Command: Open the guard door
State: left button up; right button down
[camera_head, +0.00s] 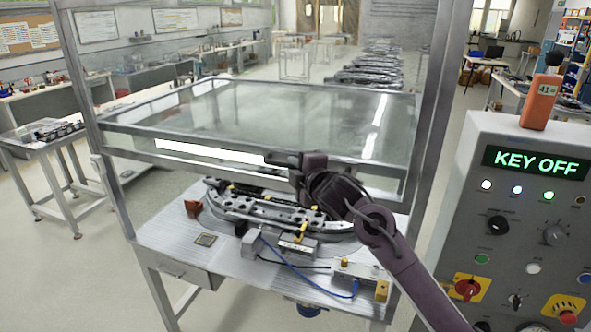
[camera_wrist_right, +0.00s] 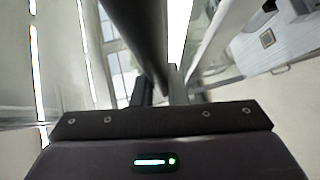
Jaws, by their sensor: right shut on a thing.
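The guard door (camera_head: 250,110) is a clear pane in a grey metal frame, set between the two front posts of the machine cell. Its lower edge is above the worktable, with an open gap beneath it. My right gripper (camera_head: 272,159) is at this lower edge, near the middle, and is shut on a bar of the door. In the right wrist view a dark bar (camera_wrist_right: 148,45) runs down to between the fingers (camera_wrist_right: 160,88). The fingers partly hide the grip. My left gripper is not in view.
Below the door, the worktable (camera_head: 165,238) bears a curved track fixture (camera_head: 265,210), a small chip (camera_head: 205,239) and a blue cable (camera_head: 315,282). A control panel (camera_head: 530,220) reading KEY OFF stands close at the right. An orange tagged block (camera_head: 540,103) sits on top of it.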

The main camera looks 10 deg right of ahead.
jog(key=shift+r, duration=0.1)
jog(key=c, duration=1.7)
grip_release()
jog(key=shift+s+d+f+b, duration=0.1)
jog(key=shift+s+f+b, duration=0.15)
jog(key=shift+s, duration=0.2)
jog(key=v, duration=0.2)
jog(key=b+v, duration=0.1)
jog(key=v, duration=0.1)
jog(key=b+v, duration=0.1)
jog(key=v, duration=0.2)
jog(key=shift+w+r, duration=0.1)
jog(key=shift+r, duration=0.15)
jog(key=shift+f, duration=0.1)
